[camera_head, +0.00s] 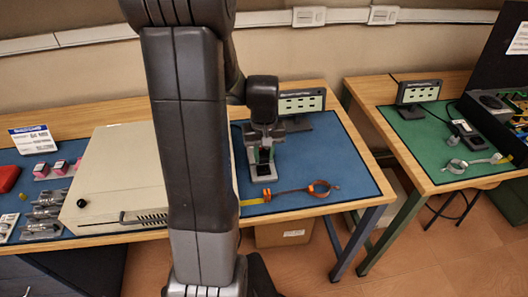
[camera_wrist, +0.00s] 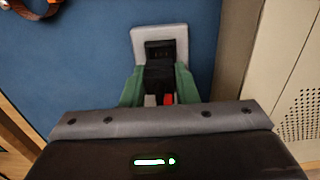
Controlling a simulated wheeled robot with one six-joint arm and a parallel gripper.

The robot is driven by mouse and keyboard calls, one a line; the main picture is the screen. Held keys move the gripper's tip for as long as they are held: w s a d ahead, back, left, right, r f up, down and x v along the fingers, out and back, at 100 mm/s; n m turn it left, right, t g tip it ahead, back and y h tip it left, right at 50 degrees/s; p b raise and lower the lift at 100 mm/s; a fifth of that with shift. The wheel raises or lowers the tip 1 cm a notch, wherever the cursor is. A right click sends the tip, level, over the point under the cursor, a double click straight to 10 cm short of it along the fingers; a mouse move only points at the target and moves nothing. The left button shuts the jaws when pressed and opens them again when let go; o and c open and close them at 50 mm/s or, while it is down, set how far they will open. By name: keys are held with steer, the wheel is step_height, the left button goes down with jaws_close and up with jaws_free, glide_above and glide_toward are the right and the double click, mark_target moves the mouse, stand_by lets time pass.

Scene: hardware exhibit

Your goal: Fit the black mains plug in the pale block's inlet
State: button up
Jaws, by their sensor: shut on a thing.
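The pale block (camera_wrist: 179,34) lies on the blue mat, with a black inlet (camera_wrist: 160,48) in its face in the wrist view. The black mains plug (camera_wrist: 159,76) is between the green fingers of my gripper (camera_wrist: 159,88), directly against or just over the near side of the inlet. I cannot tell how far it is in. A small red part shows behind the plug, between the fingers. In the head view my gripper (camera_head: 262,154) points down over the block (camera_head: 266,170), and the plug is mostly hidden there.
The blue mat (camera_head: 330,165) is clear right of the gripper. An orange wrist strap (camera_head: 305,190) lies in front. A beige computer case (camera_head: 120,170) stands at left, close to my arm. A small display sign (camera_head: 301,103) stands behind. A second table (camera_head: 430,180) is at right.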

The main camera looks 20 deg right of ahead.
mark_target(263, 162)
steer(key=shift+f, duration=0.5)
steer(key=shift+f+b, duration=0.2)
steer(key=shift+b, duration=0.15)
steer(key=shift+f, duration=0.25)
steer(key=shift+a+f+b, duration=0.1)
steer(key=shift+f+b, duration=0.8)
steer(key=shift+f, duration=0.05)
stand_by(0.6)
stand_by(0.4)
steer(key=o, duration=0.8)
steer(key=shift+o, duration=0.4)
steer(key=o, duration=0.3)
